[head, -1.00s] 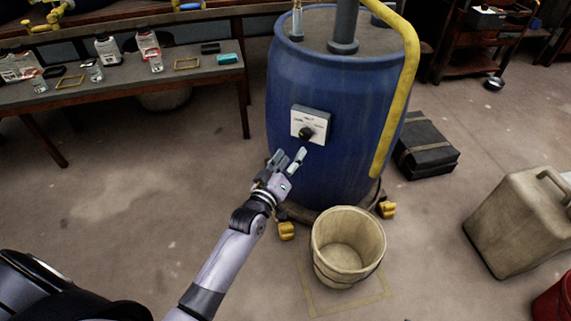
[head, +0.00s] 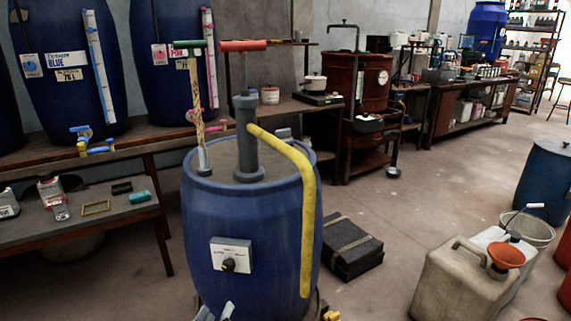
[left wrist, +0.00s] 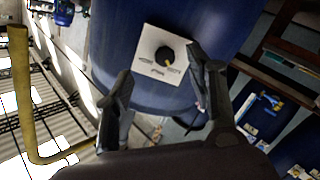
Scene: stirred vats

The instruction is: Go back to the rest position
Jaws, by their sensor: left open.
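The blue vat (head: 265,240) stands in front of me with a white dial panel (head: 230,255) on its side. The panel carries a dark knob (head: 229,265). My left gripper (head: 217,312) just shows at the bottom edge of the head view, below the panel and apart from it. In the left wrist view my left gripper (left wrist: 160,68) is open and empty, its two fingers spread. The panel (left wrist: 148,70) and its knob (left wrist: 165,55) show between and beyond the fingers. My right gripper is in neither view.
A yellow pipe (head: 308,220) runs down the vat's right side. A black case (head: 350,247) lies on the floor to the right. A beige canister (head: 455,285) stands further right. A low bench (head: 110,225) is at left. Floor between case and canister is clear.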

